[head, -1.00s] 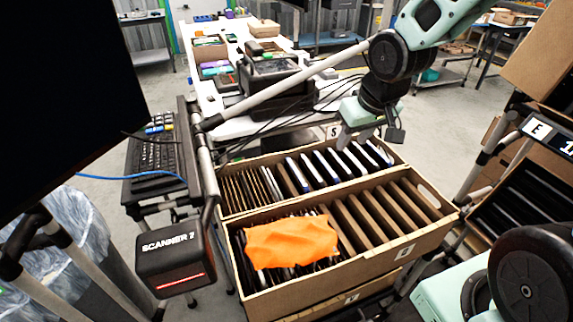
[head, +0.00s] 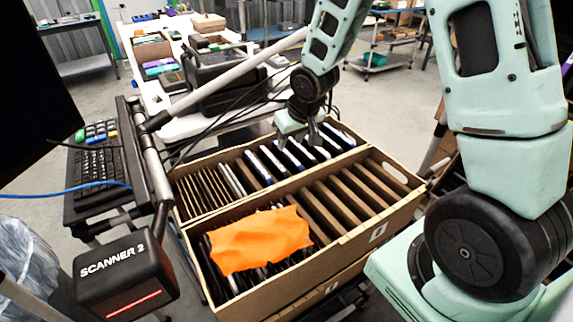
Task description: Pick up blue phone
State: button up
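Several thin phones stand on edge in the rear compartment of a tilted cardboard carton (head: 180,208). A group of them with pale and bluish edges (head: 268,163) leans in the middle and right of that row. I cannot tell for sure which one is the blue phone. My gripper (head: 299,141) points down over the right part of this row, close to the phone tops. Its two fingers look apart, with nothing clearly held between them. The fingertips are small, and the arm's wrist hides part of the phones behind.
The front compartment has an orange cloth (head: 258,240) over packed items and brown dividers (head: 345,205) at right. A scanner box (head: 122,275) and keyboard (head: 95,165) stand at left. A grey pole (head: 225,82) crosses behind the carton. My arm fills the right side.

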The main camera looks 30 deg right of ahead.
aim_at(287, 153)
jog(key=x, duration=0.4)
jog(key=shift+s+f, duration=0.2)
jog(key=shift+f, duration=0.2)
jog(key=shift+w+f, duration=0.2)
jog(key=shift+f, duration=0.2)
grip_shut()
